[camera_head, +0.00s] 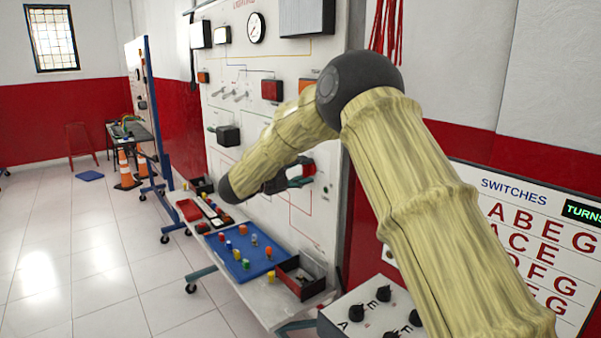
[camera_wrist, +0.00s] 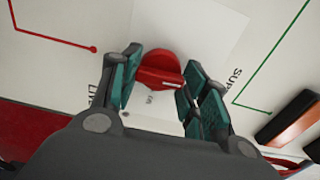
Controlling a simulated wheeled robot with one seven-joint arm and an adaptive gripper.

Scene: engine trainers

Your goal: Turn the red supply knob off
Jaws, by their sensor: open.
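The red supply knob (camera_wrist: 160,64) is on a pale square plate (camera_wrist: 190,30) on the white panel. It is round with a raised bar across it, which sits nearly level in the wrist view. My gripper (camera_wrist: 163,78) is open, with its teal fingers on either side of the knob. I cannot tell whether they touch it. Partly hidden lettering, including "SUP", shows around the plate. In the head view my gripper (camera_head: 300,174) is at the panel, and a bit of the red knob (camera_head: 308,168) shows there behind my arm.
An orange-and-black part (camera_wrist: 290,122) stands out from the panel to the right in the wrist view. Below the panel, a shelf holds a blue tray (camera_head: 236,262) with coloured pegs and a dark open box (camera_head: 304,290). A knob box (camera_head: 372,318) stands lower right.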

